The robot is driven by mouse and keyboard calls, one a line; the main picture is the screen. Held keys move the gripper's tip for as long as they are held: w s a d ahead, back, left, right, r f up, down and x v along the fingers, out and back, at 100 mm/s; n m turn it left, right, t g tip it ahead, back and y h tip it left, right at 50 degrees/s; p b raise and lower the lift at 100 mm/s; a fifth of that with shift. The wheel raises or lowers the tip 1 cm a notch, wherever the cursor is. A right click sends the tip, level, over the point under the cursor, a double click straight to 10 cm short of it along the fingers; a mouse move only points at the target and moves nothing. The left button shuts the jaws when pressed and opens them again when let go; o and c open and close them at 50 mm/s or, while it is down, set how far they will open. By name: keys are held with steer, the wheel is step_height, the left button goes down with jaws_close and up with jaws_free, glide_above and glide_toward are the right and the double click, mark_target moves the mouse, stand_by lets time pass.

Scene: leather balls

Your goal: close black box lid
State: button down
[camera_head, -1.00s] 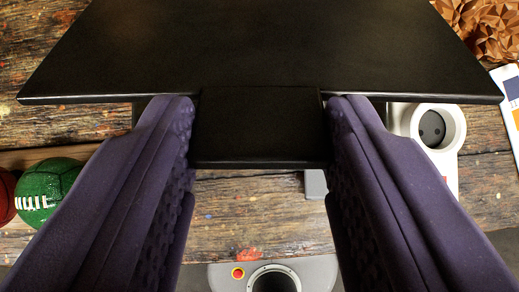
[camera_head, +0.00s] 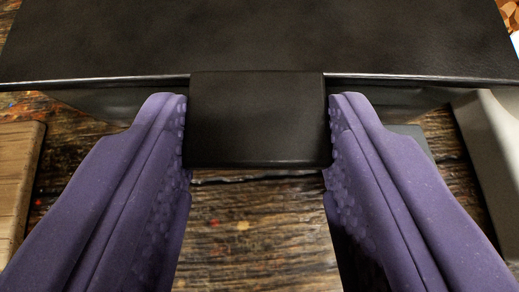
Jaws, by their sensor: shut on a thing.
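The black box lid (camera_head: 262,38) fills the top of the view as a wide, flat dark panel. Its tab (camera_head: 260,120) sticks out from the near edge toward me. My gripper (camera_head: 258,130) has its two purple padded fingers on either side of the tab and is shut on it. Below the lid's edge, dark walls of the black box (camera_head: 110,102) show on both sides of the fingers. Whether the lid touches the box rim cannot be told, as the lid and fingers hide it.
A worn, paint-specked wooden table (camera_head: 255,235) lies below. A wooden block or board (camera_head: 18,175) stands at the left edge. A pale grey object (camera_head: 490,150) stands close at the right. A bit of brown faceted material (camera_head: 510,12) shows at the top right corner.

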steer(key=shift+s+f, duration=0.2)
steer(key=shift+f, duration=0.45)
steer(key=shift+w+f, duration=0.15)
